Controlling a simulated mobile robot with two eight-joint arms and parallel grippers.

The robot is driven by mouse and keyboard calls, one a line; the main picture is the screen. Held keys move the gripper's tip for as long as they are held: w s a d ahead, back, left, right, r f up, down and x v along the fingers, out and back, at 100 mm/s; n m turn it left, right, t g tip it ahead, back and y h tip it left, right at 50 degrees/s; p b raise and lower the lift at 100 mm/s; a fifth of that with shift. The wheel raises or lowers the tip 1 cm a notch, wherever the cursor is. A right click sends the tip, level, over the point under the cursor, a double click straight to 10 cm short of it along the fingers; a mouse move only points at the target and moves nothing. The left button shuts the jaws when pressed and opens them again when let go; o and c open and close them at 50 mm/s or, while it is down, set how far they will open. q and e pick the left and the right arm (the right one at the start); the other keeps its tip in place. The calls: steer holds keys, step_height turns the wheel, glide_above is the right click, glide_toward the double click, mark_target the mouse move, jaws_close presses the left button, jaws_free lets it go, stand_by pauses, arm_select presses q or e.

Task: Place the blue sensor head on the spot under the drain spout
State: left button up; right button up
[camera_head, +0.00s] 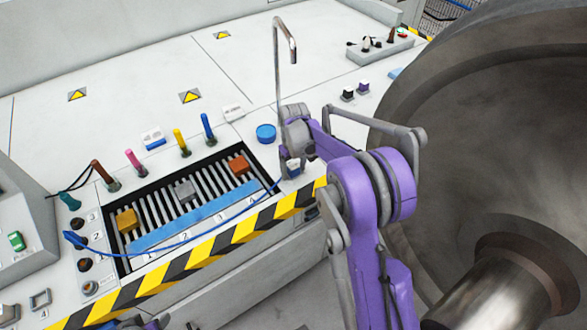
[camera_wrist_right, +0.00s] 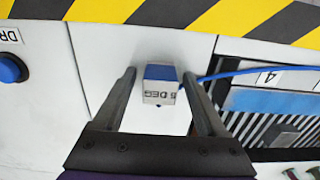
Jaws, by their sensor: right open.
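The blue sensor head (camera_wrist_right: 160,84) is a small block with a blue top and a white face marked "5 DEG". It stands on the light panel between the fingers of my right gripper (camera_wrist_right: 165,97), which is open around it without visible contact. In the head view the sensor head (camera_head: 292,168) is partly hidden by my right gripper (camera_head: 289,158). A blue cable (camera_head: 190,240) runs from it across the slotted tray. The drain spout (camera_head: 277,70) is a tall thin grey pipe with a hooked top. The spot under it cannot be made out.
The slotted tray (camera_head: 130,263) holds yellow, grey and orange blocks. Coloured pegs (camera_head: 181,142) stand behind it. A blue button (camera_head: 266,133) is beside the spout. A striped edge (camera_head: 190,260) borders the front.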

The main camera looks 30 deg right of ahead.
mark_target(293, 166)
step_height(293, 166, up, 12)
steer(key=s+a+r+t, duration=0.2)
steer(key=s+a+r, duration=0.1)
steer(key=s+a, duration=0.4)
steer(key=s+a+f+t, duration=0.1)
steer(key=s+a+f, duration=0.1)
steer(key=s, duration=0.8)
steer(key=s+a+f+m+t, duration=0.1)
steer(key=s+a+f+t, duration=0.1)
steer(key=s, duration=0.8)
steer(key=shift+a+f+p, duration=0.3)
steer(key=shift+a+f, duration=0.4)
steer(key=shift+a, duration=0.2)
